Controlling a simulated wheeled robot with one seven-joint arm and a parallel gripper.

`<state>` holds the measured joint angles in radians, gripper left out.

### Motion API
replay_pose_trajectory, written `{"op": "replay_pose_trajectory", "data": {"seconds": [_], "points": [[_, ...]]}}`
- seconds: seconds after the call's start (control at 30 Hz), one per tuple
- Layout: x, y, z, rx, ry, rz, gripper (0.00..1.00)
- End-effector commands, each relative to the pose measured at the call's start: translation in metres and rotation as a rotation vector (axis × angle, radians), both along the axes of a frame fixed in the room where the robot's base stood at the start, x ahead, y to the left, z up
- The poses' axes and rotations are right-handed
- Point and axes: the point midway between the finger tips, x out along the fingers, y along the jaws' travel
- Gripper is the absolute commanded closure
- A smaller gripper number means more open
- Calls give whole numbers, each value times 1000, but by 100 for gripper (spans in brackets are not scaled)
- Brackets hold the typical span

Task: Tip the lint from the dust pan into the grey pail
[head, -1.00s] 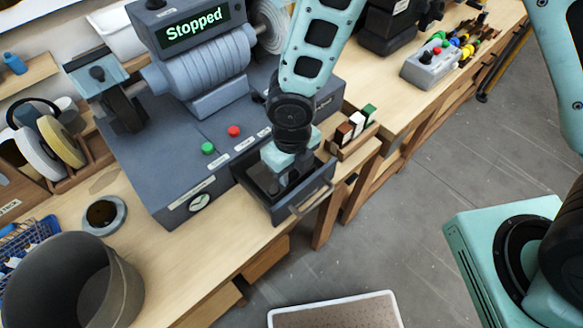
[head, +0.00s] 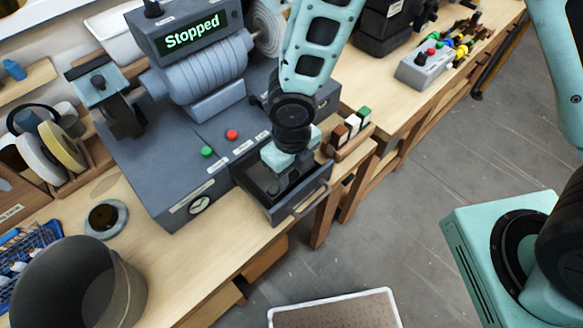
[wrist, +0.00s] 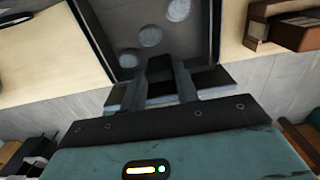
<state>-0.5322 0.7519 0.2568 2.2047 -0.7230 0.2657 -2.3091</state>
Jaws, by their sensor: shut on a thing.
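The dust pan (head: 283,213) is a dark grey, drawer-like box with a bar handle, jutting from the front of the grey machine. In the wrist view the pan (wrist: 203,30) shows at the top with several round grey clumps of lint (wrist: 150,35) on its floor. My gripper (head: 287,183) points down at the pan's front. In the wrist view its fingers (wrist: 170,75) are closed at the pan's near edge; the exact contact is partly hidden. The grey pail (head: 122,285) stands at the lower left of the head view. Its visible inside looks empty.
The machine's screen (head: 191,30) reads "Stopped". A rack of small blocks (head: 350,141) stands close right of the pan. A round dish (head: 106,217) lies between machine and pail. A pale-rimmed tray (head: 335,313) is low in front; open floor (head: 420,190) lies to the right.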

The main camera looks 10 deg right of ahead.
Motion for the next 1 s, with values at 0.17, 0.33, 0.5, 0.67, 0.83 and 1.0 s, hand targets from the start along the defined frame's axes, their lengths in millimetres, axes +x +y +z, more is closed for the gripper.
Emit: {"op": "replay_pose_trajectory", "data": {"seconds": [0.17, 0.33, 0.5, 0.67, 0.83, 1.0], "points": [[0, 0, 14, 0, 0, -1, 92], [0, 0, 23, 1, 1, -1, 92], [0, 0, 33, 1, 1, 0, 92], [0, 0, 42, 1, 1, 0, 92], [0, 0, 52, 1, 1, -1, 92], [0, 0, 61, 0, 0, -1, 92]]}}
